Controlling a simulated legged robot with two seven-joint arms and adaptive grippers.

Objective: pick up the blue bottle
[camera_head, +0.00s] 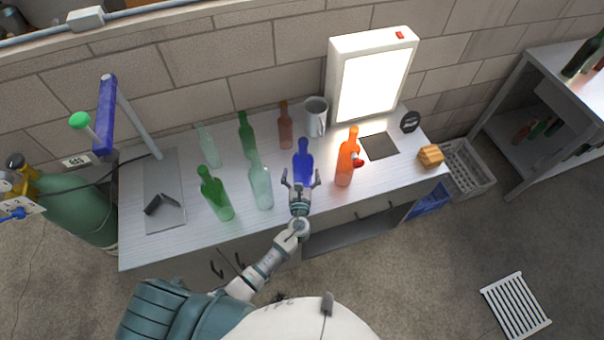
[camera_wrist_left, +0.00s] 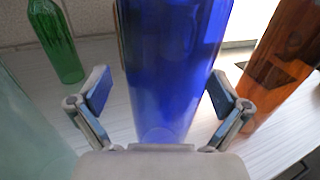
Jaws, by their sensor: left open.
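The blue bottle (camera_head: 303,162) stands upright on the workbench, near the middle of its front half. In the left wrist view the blue bottle (camera_wrist_left: 170,70) fills the middle of the picture. My left gripper (camera_head: 301,184) is at the near side of the bottle. In the wrist view its fingers (camera_wrist_left: 158,92) are spread, one on each side of the bottle, with gaps between the finger pads and the glass. The bottle's top is cut off in the wrist view. My right gripper does not show.
An orange bottle (camera_head: 345,164) stands close on the right, and a clear bottle (camera_head: 260,182) close on the left. Green bottles (camera_head: 215,195) (camera_head: 246,134), a brown bottle (camera_head: 285,126) and a metal mug (camera_head: 316,116) are on the bench (camera_head: 245,220). A lit panel (camera_head: 370,85) stands behind.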

